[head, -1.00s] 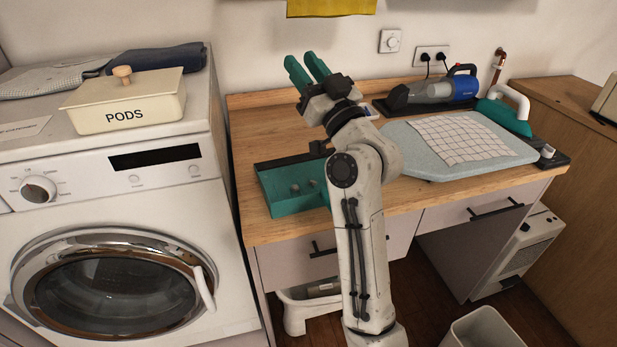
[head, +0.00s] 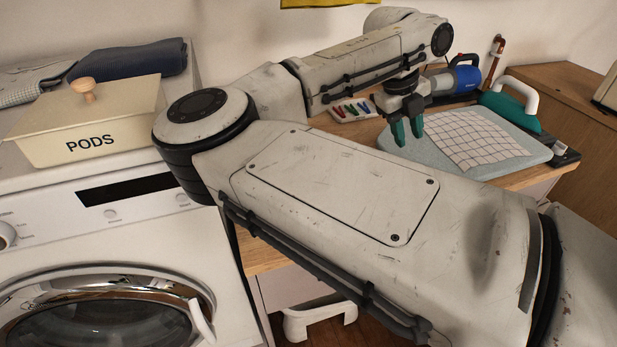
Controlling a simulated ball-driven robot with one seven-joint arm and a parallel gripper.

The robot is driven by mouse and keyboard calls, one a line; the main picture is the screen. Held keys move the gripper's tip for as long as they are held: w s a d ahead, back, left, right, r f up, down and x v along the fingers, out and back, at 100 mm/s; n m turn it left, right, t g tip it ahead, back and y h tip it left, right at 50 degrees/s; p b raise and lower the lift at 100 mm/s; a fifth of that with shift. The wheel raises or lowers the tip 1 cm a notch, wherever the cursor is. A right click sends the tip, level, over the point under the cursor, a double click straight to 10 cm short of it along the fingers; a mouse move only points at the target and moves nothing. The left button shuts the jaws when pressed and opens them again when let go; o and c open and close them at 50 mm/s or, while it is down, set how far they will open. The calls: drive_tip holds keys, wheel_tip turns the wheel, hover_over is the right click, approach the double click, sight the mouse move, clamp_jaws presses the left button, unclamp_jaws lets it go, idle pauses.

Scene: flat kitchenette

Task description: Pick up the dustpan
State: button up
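My gripper (head: 407,132) points down over the left edge of the ironing pad, its two teal fingers apart with nothing seen between them. The dustpan is not visible now. A teal, pan-like thing with a dark back edge lay on the left of the wooden worktop in the earlier view, and my arm now covers that spot.
My arm hides much of the worktop (head: 262,257). On it are the ironing pad (head: 400,158) with a checked cloth (head: 465,140), a teal iron (head: 510,108), a blue handheld vacuum (head: 466,80) and a tray of coloured pegs (head: 352,110). The washing machine (head: 150,235) bears a PODS box (head: 90,120).

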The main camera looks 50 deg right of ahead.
drive_tip(key=w+a+f+t+y, duration=0.1)
drive_tip(key=w, duration=0.1)
drive_tip(key=w+a+f+t+y, duration=0.1)
drive_tip(key=w+a+f, duration=0.1)
drive_tip(key=w+a+f+n+t, duration=0.1)
drive_tip(key=w+f, duration=0.1)
drive_tip(key=shift+w+a+f+y, duration=0.2)
drive_tip(key=shift+w+y, duration=0.1)
drive_tip(key=shift+y, duration=0.1)
drive_tip(key=shift+a+f+p, duration=0.15)
drive_tip(key=shift+f+p, duration=0.5)
drive_tip(key=shift+f, duration=2.35)
clamp_jaws()
